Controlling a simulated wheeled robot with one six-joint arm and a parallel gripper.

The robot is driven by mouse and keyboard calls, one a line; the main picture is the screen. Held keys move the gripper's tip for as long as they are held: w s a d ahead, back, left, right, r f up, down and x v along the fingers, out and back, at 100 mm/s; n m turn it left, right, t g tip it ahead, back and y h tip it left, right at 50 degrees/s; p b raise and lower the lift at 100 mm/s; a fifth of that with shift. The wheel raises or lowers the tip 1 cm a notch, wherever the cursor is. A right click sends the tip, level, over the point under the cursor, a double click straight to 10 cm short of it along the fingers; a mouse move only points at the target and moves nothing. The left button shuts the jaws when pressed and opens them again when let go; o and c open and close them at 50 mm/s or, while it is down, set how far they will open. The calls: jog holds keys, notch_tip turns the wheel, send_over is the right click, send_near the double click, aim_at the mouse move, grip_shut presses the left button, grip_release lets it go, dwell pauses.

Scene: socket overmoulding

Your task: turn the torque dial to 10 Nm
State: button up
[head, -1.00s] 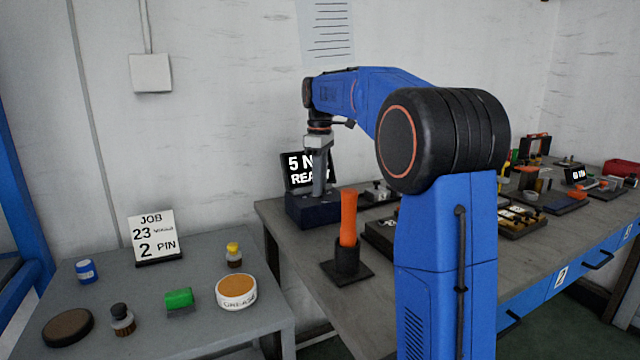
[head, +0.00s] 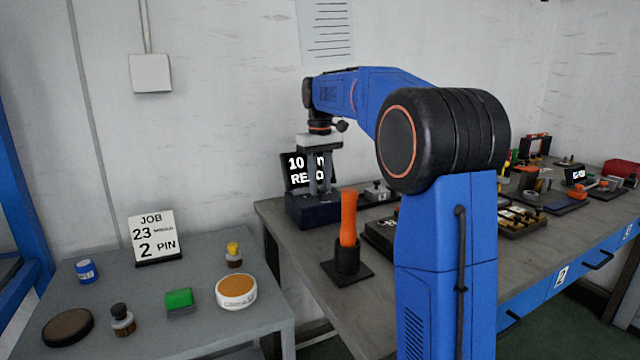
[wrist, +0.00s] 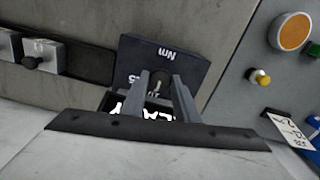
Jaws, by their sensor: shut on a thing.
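The torque unit (head: 302,214) is a dark box on the bench, and it also shows in the wrist view (wrist: 135,50) with "Nm" printed upside down on its top. Its black display (head: 295,163) reads "10" with a partly hidden unit, over a partly hidden word starting "RE". My gripper (head: 320,188) points down onto the box top. In the wrist view its two grey fingers (wrist: 161,76) are shut on the small dark dial (wrist: 159,84), which is mostly hidden between them.
An orange-handled tool (head: 348,220) stands in a black holder close in front of the unit. A grey fixture (head: 377,190) sits just right of it. A lower grey table (head: 205,325) at left holds a job card (head: 153,238) and several small containers.

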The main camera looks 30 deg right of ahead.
aim_at(320, 188)
dwell(0.4)
jog(key=o, duration=1.1)
jog(key=shift+c, duration=0.2)
jog(key=shift+r, duration=0.1)
notch_tip(320, 188, up, 17)
jog(key=shift+r, duration=0.1)
